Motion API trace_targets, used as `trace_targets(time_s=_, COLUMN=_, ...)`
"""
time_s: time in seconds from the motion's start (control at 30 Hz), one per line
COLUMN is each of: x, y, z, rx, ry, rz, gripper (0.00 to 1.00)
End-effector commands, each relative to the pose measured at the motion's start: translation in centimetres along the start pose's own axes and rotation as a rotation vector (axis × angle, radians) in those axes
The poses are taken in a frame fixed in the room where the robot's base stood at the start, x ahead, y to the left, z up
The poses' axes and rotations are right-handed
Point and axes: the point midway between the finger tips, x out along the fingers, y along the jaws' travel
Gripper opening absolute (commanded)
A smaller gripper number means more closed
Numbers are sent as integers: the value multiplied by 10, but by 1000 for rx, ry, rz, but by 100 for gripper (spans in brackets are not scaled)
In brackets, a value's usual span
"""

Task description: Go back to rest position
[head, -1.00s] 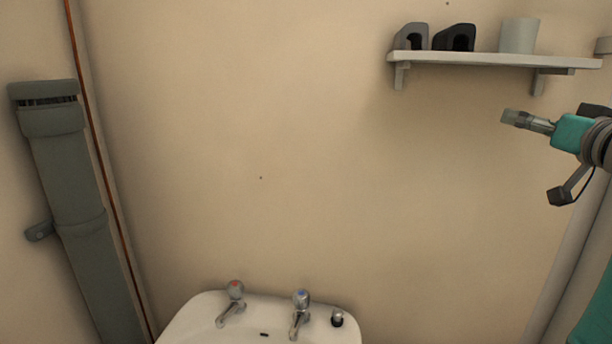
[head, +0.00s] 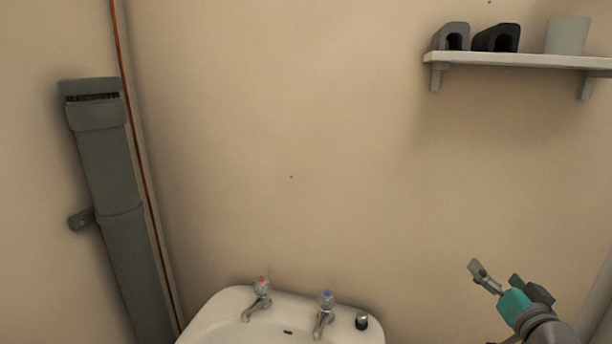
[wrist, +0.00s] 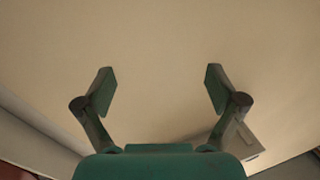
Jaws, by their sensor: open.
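My gripper (head: 476,272) is at the lower right of the head view, in front of the bare wall and to the right of the washbasin. In the wrist view my gripper (wrist: 160,90) shows two green fingers spread wide apart, with only plain wall between them. It is open and holds nothing. No object touches the fingers.
A white washbasin (head: 225,312) with a red-marked tap (head: 259,297) and a blue-marked tap (head: 325,312) stands at the bottom. A grey pipe (head: 108,165) runs down the left.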

Motion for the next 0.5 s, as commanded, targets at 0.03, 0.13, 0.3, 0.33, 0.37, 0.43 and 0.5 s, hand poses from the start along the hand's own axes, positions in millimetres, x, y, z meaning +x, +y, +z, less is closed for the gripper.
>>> trace_targets(time_s=0.03, x=-5, y=0, z=18, rx=4, ry=-10, rz=4, gripper=95)
trace_targets(time_s=0.13, x=-14, y=1, z=47, rx=6, ry=-17, rz=14, gripper=95)
trace_targets(time_s=0.3, x=-35, y=0, z=92, rx=5, ry=-30, rz=30, gripper=95)
trace_targets(time_s=0.33, x=-39, y=0, z=101, rx=5, ry=-33, rz=33, gripper=95)
trace_targets(time_s=0.37, x=-43, y=0, z=108, rx=3, ry=-35, rz=36, gripper=95)
trace_targets(time_s=0.43, x=-53, y=0, z=126, rx=1, ry=-41, rz=42, gripper=95)
trace_targets(time_s=0.5, x=-64, y=-1, z=142, rx=-3, ry=-47, rz=47, gripper=95)
